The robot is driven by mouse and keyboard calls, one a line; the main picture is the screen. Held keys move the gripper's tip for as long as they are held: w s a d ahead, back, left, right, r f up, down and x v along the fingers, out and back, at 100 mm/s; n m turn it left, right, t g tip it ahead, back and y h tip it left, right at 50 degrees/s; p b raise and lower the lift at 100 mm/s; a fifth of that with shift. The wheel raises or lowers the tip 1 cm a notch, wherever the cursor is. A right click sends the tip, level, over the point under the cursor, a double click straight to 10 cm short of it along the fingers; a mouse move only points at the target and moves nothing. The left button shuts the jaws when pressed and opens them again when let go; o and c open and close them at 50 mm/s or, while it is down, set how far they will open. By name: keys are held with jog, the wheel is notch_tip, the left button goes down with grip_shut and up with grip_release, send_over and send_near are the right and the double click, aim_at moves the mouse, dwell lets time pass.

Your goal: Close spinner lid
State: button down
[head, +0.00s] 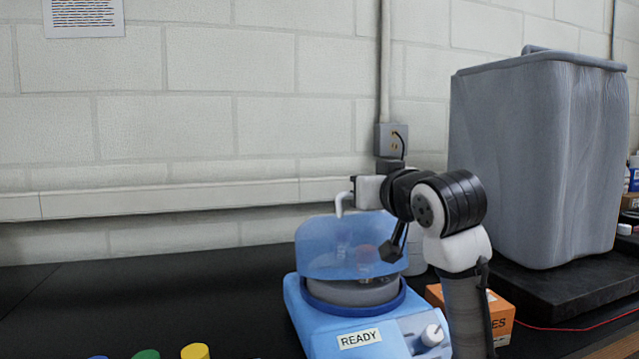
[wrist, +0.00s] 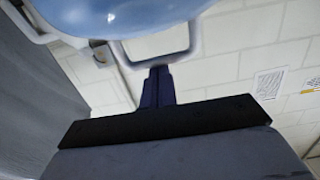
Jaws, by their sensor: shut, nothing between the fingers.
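The spinner (head: 315,325) is a light blue machine with a READY label, on the black bench. Its translucent blue lid (head: 320,250) stands raised over the grey bowl (head: 350,294). The lid's exact tilt is hard to judge. A red-capped tube shows through it. A white loop handle (head: 340,205) rises from the lid. My gripper (head: 354,184) is shut and empty, close to the top of the handle. In the wrist view, my shut dark fingers (wrist: 158,72) overlap the white handle (wrist: 193,40), with the lid (wrist: 125,15) at the top edge. Contact cannot be told.
An orange box (head: 502,318) stands right of the spinner, partly behind my arm. A large grey bin (head: 530,165) stands at the right. Green (head: 146,354) and yellow (head: 195,351) caps show at the front left.

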aim_at(377, 240)
jog(key=shift+s+d+f+t+y+b, duration=0.2)
jog(key=shift+s+f+t+b, duration=0.25)
jog(key=shift+s+f+b, duration=0.4)
jog(key=shift+s+d+f+t+y+b, duration=0.2)
jog(key=shift+s+f+t+b, duration=0.3)
jog(key=shift+f+b, duration=0.35)
jog(key=shift+s+d+f+t+y+b, duration=0.1)
jog(key=shift+s+d+f+t+b, duration=0.15)
jog(key=shift+s+f+t+b, duration=0.55)
jog(key=shift+r+g, duration=0.2)
jog(key=shift+g, duration=0.15)
jog(key=shift+w+r, duration=0.1)
